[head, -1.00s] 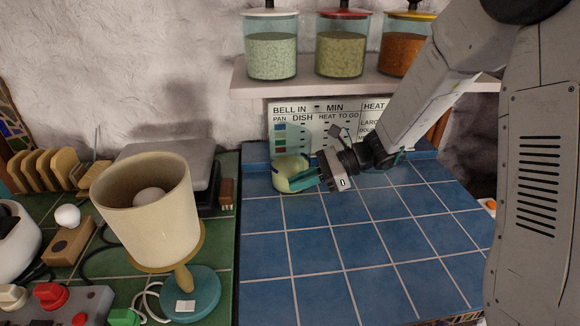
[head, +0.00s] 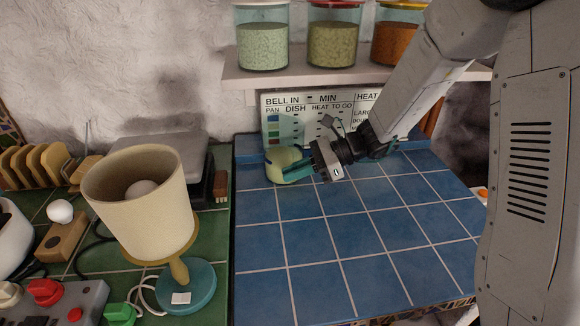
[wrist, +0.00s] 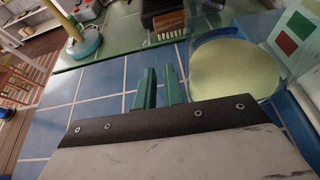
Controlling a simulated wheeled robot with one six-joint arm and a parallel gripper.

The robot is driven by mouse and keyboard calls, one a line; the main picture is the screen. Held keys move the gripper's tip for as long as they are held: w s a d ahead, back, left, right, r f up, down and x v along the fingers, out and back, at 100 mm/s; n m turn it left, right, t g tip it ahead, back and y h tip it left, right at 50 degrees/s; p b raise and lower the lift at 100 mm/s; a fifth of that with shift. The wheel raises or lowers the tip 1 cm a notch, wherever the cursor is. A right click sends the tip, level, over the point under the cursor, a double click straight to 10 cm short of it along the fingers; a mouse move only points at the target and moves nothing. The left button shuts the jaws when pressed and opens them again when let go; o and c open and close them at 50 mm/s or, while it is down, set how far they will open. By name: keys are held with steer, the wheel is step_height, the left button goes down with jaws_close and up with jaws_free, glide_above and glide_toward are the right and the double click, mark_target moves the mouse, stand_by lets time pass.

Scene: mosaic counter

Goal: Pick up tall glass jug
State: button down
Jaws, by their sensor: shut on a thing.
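The tall glass jug (head: 284,158) holds something pale yellow-green and stands near the back left corner of the blue tiled counter. In the wrist view its round, pale yellow top (wrist: 237,72) is just right of the green fingers. My gripper (head: 300,171) reaches in from the right in the head view, its fingers at the jug's side. In the wrist view the gripper (wrist: 160,85) is shut with a narrow gap between its fingers. The exact part gripped is hidden. I cannot tell whether the jug's base touches the counter.
A printed panel (head: 300,104) stands close behind the jug. A shelf (head: 300,80) with lidded jars is above. A cream-shaded lamp (head: 140,205), grey scale (head: 160,155) and wooden brush (head: 221,186) are to the left. The front blue tiles (head: 350,250) are clear.

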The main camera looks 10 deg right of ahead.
steer(key=shift+d+r, duration=0.1)
steer(key=shift+r, duration=1.7)
steer(key=s+d+r, duration=0.1)
steer(key=s+d, duration=1)
steer(key=shift+s+r, duration=0.15)
steer(key=shift+s, duration=0.15)
steer(key=c, duration=2)
jaws_free()
steer(key=shift+c, duration=0.2)
jaws_close()
